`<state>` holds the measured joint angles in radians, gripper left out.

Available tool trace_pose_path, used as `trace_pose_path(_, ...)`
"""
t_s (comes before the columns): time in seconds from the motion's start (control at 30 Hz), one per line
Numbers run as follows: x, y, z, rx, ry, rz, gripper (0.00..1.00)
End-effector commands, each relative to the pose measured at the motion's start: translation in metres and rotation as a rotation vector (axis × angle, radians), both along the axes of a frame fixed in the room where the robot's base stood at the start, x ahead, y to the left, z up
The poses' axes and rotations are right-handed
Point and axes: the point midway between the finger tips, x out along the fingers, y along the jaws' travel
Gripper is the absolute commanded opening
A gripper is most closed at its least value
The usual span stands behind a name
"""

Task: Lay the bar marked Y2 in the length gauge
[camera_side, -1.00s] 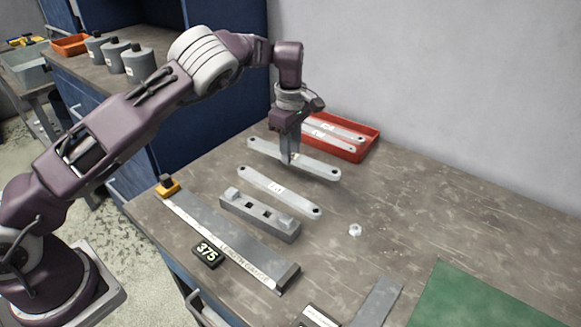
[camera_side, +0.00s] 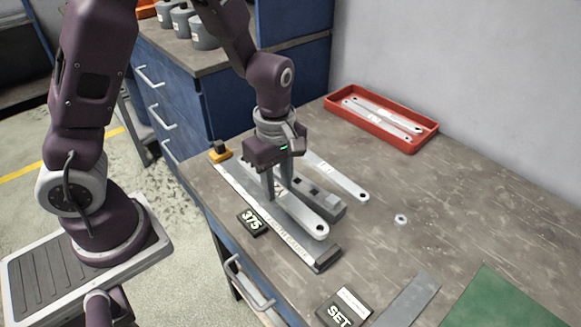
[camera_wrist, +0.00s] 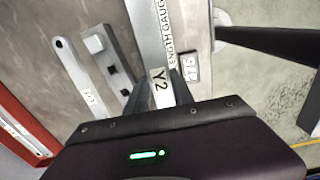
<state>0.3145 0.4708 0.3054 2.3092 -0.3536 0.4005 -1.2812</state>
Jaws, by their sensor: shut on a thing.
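My gripper (camera_side: 274,194) is shut on a flat grey bar, the bar marked Y2 (camera_side: 306,218). Its Y2 label shows between the fingers in the wrist view (camera_wrist: 160,88). The length gauge (camera_side: 290,246) is a long grey rail with a yellow-and-black stop at its far end and a dark block at its near end. The bar runs roughly along the gauge, over or just beside its right side in the side view. I cannot tell whether it touches the gauge. The fingers hide part of the bar.
A notched grey block (camera_side: 328,200) stands close right of the gauge, with another labelled bar (camera_side: 349,182) beyond it. A 375 plate (camera_side: 252,221) lies left of the gauge. A nut (camera_side: 401,219), a red tray (camera_side: 412,141) with bars and a SET plate (camera_side: 342,309) are farther off.

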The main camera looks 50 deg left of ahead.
Motion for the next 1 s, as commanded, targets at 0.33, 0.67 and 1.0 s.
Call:
trace_pose_path(0.33, 0.0, 0.001, -0.032, 0.0, 0.004, 0.003, 0.0)
trace_pose_path(0.67, 0.0, 0.001, -0.057, -0.001, 0.004, 0.004, 0.0)
trace_pose_path(1.0, 0.0, 0.0, -0.063, -0.001, 0.002, 0.004, 0.0)
